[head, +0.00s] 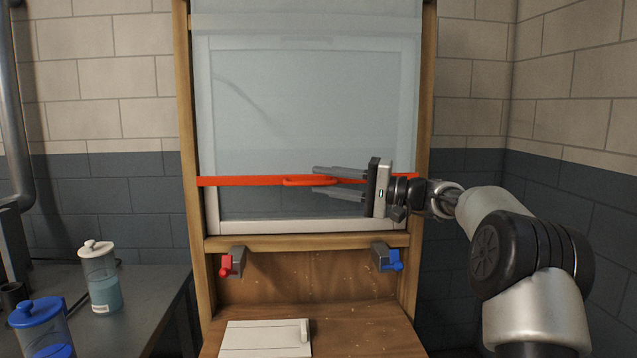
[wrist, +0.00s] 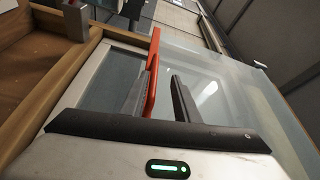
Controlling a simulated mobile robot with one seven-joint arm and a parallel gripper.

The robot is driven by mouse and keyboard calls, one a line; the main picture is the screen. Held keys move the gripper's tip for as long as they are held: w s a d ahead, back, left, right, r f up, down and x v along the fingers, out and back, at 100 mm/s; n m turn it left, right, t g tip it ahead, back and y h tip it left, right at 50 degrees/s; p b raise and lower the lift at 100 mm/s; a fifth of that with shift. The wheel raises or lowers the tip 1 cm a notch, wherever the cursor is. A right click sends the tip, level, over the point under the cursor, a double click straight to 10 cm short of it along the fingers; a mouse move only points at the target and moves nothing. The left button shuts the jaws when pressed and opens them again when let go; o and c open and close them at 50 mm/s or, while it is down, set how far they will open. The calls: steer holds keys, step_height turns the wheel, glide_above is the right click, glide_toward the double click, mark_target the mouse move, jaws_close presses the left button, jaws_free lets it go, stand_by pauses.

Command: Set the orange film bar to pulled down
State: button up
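The orange film bar (head: 240,181) runs level across the wooden frame, in the lower part of the window and above its bottom sill. A pale translucent film (head: 300,100) spreads above it. The bar has a looped handle (head: 292,181) near its middle. My gripper (head: 315,180) reaches in from the right, with one finger above the bar's line and one below. In the wrist view the fingers (wrist: 162,75) are apart, and the orange bar (wrist: 152,60) shows close to the left finger. I cannot tell whether they touch.
A red clamp (head: 227,264) and a blue clamp (head: 393,261) sit under the sill (head: 300,242). A white panel with a knob (head: 262,340) lies below on the wood. A dark table at left holds a white-lidded jar (head: 102,280) and a blue-lidded jar (head: 40,325).

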steer(key=v, duration=1.6)
steer(key=shift+d, duration=0.3)
stand_by(0.6)
steer(key=shift+s+p, duration=0.1)
steer(key=shift+p, duration=0.4)
